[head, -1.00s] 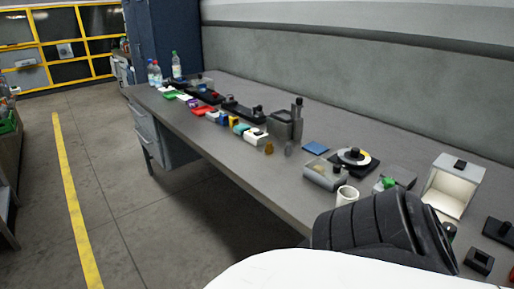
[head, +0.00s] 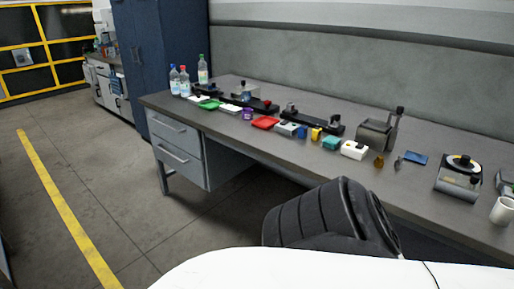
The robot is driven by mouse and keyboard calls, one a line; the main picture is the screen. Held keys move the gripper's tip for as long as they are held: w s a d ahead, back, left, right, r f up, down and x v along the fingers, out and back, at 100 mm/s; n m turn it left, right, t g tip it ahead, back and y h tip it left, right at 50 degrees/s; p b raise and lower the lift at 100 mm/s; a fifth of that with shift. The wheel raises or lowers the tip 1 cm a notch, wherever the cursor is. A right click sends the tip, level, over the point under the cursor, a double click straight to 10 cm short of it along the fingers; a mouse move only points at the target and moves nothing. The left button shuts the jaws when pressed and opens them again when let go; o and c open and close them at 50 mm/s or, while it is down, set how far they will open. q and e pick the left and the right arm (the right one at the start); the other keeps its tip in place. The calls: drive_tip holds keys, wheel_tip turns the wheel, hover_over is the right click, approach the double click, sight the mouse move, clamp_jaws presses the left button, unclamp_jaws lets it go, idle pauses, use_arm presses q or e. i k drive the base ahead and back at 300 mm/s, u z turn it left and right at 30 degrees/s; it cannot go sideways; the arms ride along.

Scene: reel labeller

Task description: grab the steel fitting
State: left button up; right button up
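A small grey piece (head: 397,163), which looks like the steel fitting, stands on the long grey workbench (head: 300,152), right of centre. It is small in the head view, so its shape is hard to make out. A small brass-coloured piece (head: 379,160) stands just left of it, and a flat blue pad (head: 416,158) lies to its right. Neither of my grippers shows in the head view, so nothing is seen touching the grey piece.
A grey box-shaped device (head: 376,134) stands behind the pieces. A white block (head: 354,150) and several coloured trays line the bench leftward. A white mug (head: 503,211) stands at right. A black ribbed form (head: 325,220), possibly mine, covers part of the bench front. Floor at left is clear.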

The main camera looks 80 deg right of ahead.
sight(398, 164)
drive_tip(key=i, duration=0.2)
drive_tip(key=z, duration=1.2)
